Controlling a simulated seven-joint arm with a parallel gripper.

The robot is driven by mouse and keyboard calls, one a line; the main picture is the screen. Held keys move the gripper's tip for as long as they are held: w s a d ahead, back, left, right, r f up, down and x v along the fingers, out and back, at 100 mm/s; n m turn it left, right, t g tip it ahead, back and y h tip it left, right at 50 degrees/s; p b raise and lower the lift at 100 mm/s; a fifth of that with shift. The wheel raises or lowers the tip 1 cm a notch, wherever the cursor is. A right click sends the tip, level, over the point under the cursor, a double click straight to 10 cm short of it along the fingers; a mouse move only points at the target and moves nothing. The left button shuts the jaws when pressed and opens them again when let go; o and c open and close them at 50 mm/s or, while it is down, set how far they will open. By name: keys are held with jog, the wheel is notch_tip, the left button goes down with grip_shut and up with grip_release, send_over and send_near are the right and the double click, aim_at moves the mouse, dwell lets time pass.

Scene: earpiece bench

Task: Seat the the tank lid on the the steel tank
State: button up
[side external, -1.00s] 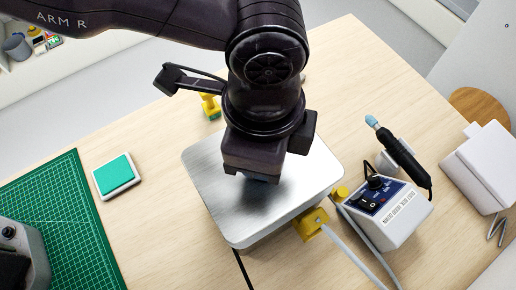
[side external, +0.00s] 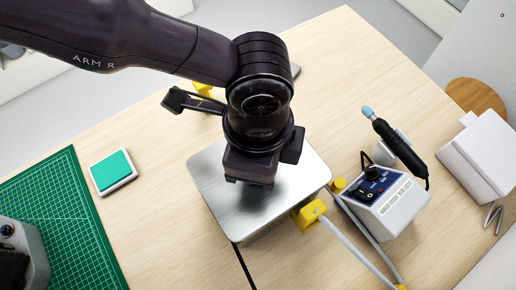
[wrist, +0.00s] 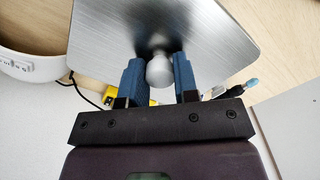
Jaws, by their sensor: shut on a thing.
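The tank lid (side external: 295,175) is a flat brushed-metal plate with rounded corners; it fills the top of the wrist view (wrist: 220,40). My gripper (wrist: 158,78) is shut on the lid's round grey knob (wrist: 160,71), with a blue finger on each side. In the side view my gripper (side external: 249,182) hangs over the middle of the lid and hides the knob. I cannot tell whether lid and tank touch.
A yellow fitting (side external: 309,214) with a grey hose is at the lid's right front edge. A control box (side external: 385,205) with a black handpiece (side external: 400,150) stands to the right. A green pad (side external: 112,171) and green cutting mat (side external: 60,215) lie left. The wood around the pad is bare.

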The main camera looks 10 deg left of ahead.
jog(key=o, duration=1.1)
notch_tip(320, 180, up, 13)
jog(key=a+r+n+t, duration=0.3)
jog(key=a+n, duration=0.6)
jog(key=a, duration=1.5)
jog(key=s+a+r+n+t, duration=0.1)
jog(key=s+a+n, duration=0.1)
jog(key=a, duration=0.4)
jog(key=s+a+r+n, duration=0.2)
jog(key=s+a+n, duration=0.1)
jog(key=a, duration=0.4)
jog(key=s+a+r+n+t, duration=0.1)
jog(key=s+a+r+n, duration=0.1)
jog(key=a+n, duration=0.2)
jog(key=shift+s+a+r+t, duration=0.15)
jog(key=shift+a+t, duration=0.15)
jog(key=shift+a, duration=1.1)
